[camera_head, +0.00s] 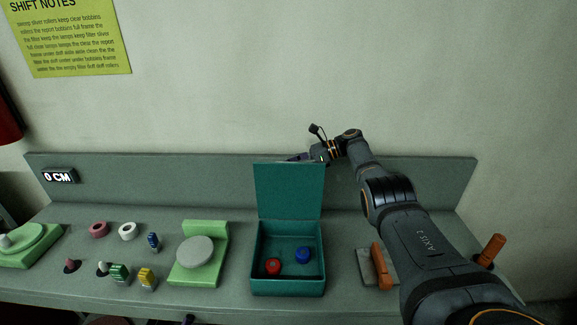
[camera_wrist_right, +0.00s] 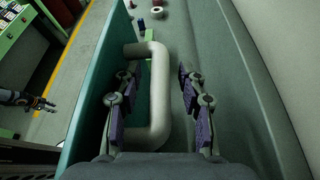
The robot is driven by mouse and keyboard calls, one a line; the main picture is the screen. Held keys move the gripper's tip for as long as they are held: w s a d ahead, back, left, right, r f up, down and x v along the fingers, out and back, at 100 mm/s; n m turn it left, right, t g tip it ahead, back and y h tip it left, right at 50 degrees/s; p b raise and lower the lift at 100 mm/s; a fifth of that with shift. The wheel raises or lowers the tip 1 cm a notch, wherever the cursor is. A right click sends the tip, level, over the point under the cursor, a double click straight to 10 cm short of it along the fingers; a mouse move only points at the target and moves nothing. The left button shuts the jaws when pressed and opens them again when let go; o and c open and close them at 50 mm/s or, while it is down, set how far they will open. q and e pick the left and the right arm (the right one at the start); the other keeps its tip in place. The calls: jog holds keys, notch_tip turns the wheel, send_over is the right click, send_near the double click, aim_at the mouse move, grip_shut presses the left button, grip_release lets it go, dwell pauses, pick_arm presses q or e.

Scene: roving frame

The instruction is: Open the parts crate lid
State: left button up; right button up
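The teal parts crate (camera_head: 288,286) stands on the bench in the head view. Its lid (camera_head: 290,192) stands upright at the back edge, so the crate is open. My right gripper (camera_head: 301,157) is behind the lid's top edge, partly hidden by it. In the right wrist view the lid (camera_wrist_right: 96,85) shows edge-on with a pale bar handle (camera_wrist_right: 160,90). My right gripper (camera_wrist_right: 150,104) is open, its purple-padded fingers apart on either side of the handle. A small dark and purple tip of my left gripper (camera_head: 188,320) shows at the bottom edge; its state is unclear.
A red part (camera_head: 273,265) and a blue part (camera_head: 303,255) lie in the crate. A green stand with a grey disc (camera_head: 196,251) is left of it. Several bobbins and small parts lie farther left. An orange-handled block (camera_head: 381,267) is to the right, near my right arm.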

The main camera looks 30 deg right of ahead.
jog(key=shift+r, duration=0.1)
notch_tip(320, 180, up, 10)
jog(key=shift+f, duration=0.1)
dwell(0.3)
dwell(0.4)
